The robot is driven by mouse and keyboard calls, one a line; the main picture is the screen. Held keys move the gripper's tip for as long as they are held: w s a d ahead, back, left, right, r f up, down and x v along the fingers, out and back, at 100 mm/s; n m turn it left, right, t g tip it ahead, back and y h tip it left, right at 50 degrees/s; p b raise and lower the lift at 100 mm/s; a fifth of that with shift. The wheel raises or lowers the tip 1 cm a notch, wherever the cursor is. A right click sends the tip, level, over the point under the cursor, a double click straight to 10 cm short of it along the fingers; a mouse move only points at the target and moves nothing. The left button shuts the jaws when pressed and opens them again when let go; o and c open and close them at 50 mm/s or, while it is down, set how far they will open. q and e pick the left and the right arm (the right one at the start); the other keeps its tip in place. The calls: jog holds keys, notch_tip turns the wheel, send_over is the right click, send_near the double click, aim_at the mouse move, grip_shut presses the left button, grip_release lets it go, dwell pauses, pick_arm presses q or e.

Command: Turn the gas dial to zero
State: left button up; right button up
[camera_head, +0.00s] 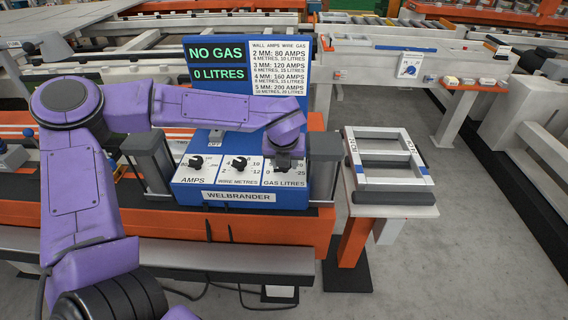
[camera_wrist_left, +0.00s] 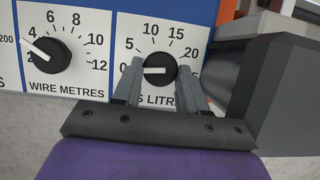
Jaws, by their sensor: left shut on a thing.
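The gas dial (camera_wrist_left: 158,80) is a round black knob on a white "GAS LITRES" plate in the left wrist view. Its white line lies level, with one end toward the 0 mark at left. My left gripper (camera_wrist_left: 160,67) has one finger on each side of the knob and is shut on it. In the head view my left gripper (camera_head: 285,158) covers the gas dial. The blue Welbrander panel (camera_head: 190,204) carries the dials. Its green-lettered screen (camera_head: 217,63) reads "NO GAS" and "0 LITRES". My right gripper is not in view.
The wire metres dial (camera_head: 239,163) and amps dial (camera_head: 196,162) sit left of the gas dial. A settings chart (camera_head: 280,68) is above. Dark grey posts (camera_head: 323,165) flank the panel. A small table with a grey frame (camera_head: 393,197) stands at right.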

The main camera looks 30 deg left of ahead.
pick_arm(q)
jog(key=shift+n, duration=0.3)
jog(key=o, duration=1)
jog(key=shift+o, duration=0.2)
jog(key=shift+r, duration=0.1)
jog(key=b+v, duration=0.1)
jog(key=v, duration=0.9)
jog(key=shift+d+r, duration=0.15)
jog(key=shift+r, duration=0.05)
